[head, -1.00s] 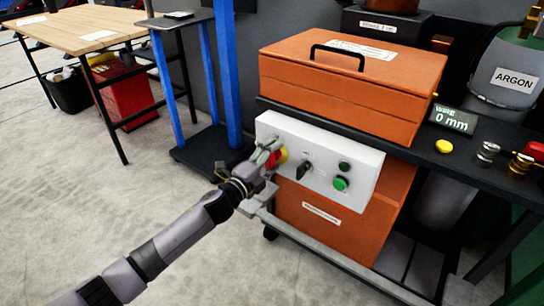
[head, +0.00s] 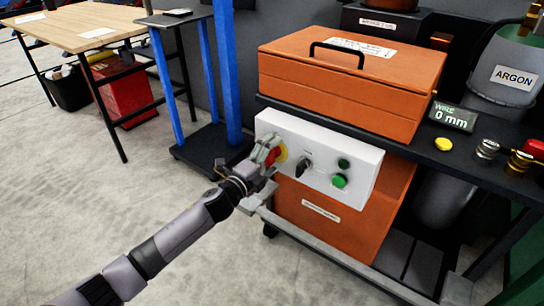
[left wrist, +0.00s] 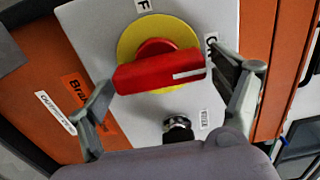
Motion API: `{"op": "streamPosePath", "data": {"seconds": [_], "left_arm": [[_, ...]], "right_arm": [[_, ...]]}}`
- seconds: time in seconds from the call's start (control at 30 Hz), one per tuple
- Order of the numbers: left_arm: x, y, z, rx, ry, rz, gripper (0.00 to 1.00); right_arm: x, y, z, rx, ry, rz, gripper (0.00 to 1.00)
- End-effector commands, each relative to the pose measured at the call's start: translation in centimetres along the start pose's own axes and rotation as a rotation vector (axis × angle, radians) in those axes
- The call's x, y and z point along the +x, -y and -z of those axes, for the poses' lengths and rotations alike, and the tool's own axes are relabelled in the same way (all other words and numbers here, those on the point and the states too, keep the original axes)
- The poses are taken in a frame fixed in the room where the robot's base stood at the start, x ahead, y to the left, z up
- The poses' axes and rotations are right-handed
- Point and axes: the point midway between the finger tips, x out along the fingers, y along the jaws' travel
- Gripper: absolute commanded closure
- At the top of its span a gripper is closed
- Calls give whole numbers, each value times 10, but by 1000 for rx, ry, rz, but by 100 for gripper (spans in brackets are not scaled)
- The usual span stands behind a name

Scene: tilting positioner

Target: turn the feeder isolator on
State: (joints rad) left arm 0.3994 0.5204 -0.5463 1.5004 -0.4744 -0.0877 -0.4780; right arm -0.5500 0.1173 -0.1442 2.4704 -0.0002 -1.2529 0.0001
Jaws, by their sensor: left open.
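The feeder isolator is a red bar handle (left wrist: 160,70) on a yellow disc (left wrist: 130,42), on a white panel. In the left wrist view the handle's white-marked end points right, just below an "ON" label (left wrist: 212,42). Part of another label, ending in "F", shows at the top. My left gripper (left wrist: 168,95) is open, with one finger beside each end of the handle; I cannot tell whether they touch it. In the head view my left gripper (head: 265,152) is at the isolator and partly covers the red handle and yellow disc (head: 283,152). My right gripper is not in view.
The white panel (head: 325,190) also carries a black selector (head: 304,167), a green button (head: 340,181) and a dark green one above it. An orange toolbox (head: 340,100) sits above the panel. A dark shelf with a "0 mm" display (head: 452,116) extends right.

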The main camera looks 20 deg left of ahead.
Motion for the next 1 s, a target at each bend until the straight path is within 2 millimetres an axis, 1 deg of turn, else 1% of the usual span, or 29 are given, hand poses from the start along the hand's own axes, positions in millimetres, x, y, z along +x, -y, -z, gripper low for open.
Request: {"op": "streamPosePath", "data": {"seconds": [0.23, 0.37, 0.47, 0.6, 0.8, 0.9, 1.0], "left_arm": [[0, 1, -1, -1, 1, 1, 13], [-9, 0, -2, 0, 2, 0, 13], [-26, -1, -1, -1, 1, -2, 13], [-57, -2, 0, -1, 0, -3, 13], [-96, -1, 0, -2, -1, -2, 13], [-108, -2, 0, -2, 0, -2, 13], [-116, -1, 0, -1, 1, -1, 13]], "right_arm": [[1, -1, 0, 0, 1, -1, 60], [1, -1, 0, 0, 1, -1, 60], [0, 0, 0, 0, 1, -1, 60], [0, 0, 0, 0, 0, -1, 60], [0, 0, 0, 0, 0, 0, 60], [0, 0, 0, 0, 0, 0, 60], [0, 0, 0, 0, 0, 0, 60]]}}
